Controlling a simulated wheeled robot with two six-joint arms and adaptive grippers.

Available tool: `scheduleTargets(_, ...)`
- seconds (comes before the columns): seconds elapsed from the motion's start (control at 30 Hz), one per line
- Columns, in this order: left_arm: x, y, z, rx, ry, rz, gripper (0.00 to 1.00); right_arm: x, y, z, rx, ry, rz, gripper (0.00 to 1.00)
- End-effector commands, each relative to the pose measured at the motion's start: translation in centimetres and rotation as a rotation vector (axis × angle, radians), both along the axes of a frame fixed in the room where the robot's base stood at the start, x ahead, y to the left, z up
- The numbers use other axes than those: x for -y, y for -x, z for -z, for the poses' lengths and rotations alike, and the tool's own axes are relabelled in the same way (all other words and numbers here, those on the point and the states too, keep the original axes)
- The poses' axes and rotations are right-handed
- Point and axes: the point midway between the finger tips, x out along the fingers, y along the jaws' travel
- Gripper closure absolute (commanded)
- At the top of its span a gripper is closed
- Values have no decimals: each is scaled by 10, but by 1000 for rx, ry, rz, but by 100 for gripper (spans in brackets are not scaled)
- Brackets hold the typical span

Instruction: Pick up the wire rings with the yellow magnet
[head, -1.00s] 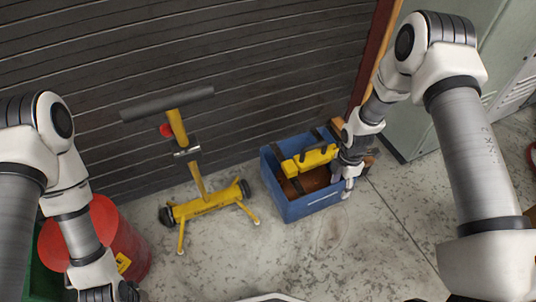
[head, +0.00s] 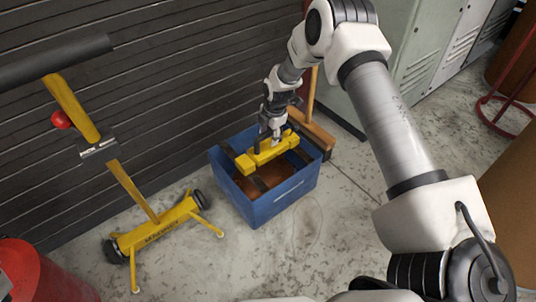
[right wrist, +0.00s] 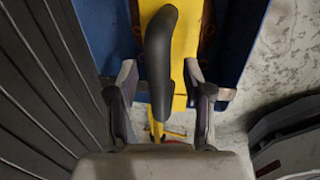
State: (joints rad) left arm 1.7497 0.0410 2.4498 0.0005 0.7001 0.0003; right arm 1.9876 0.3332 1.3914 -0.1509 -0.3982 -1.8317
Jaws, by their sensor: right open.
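The yellow magnet appears to be the yellow bar (head: 246,163) lying across the top of an open blue crate (head: 282,197). It also shows in the right wrist view (right wrist: 180,98), with a curved black handle (right wrist: 159,60). My right gripper (head: 274,139) is at the bar, over its handle. In the right wrist view the fingers (right wrist: 160,76) are open, one on each side of the handle; I cannot tell whether they touch it. My left gripper is out of view.
A wheeled yellow floor tool (head: 160,224) with a black T-handle stands left of the crate. A red drum (head: 38,272) is at lower left. A broom (head: 318,130) and grey cabinets (head: 395,85) stand behind the crate. Concrete floor in front is clear.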

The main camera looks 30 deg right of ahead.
Motion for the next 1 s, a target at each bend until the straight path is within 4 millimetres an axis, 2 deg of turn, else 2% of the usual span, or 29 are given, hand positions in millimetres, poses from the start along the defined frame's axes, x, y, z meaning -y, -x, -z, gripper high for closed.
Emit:
scheduleTargets(0.2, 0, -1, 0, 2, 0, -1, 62, 0, -1, 0, 2, 0, 1, 49)
scheduleTargets(0.33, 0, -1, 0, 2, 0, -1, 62, 0, -1, 0, 1, 0, 1, 95)
scheduleTargets(0.37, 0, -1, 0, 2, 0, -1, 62, 0, -1, 1, 1, 0, 1, 100)
scheduleTargets(0.77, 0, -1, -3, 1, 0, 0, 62, 0, -2, -5, 4, 0, 1, 100)
scheduleTargets(0.87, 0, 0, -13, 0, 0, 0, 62, 0, -2, -20, 4, 0, 1, 100)
scheduleTargets(1.0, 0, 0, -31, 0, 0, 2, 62, 0, -2, -53, 5, -1, 2, 100)
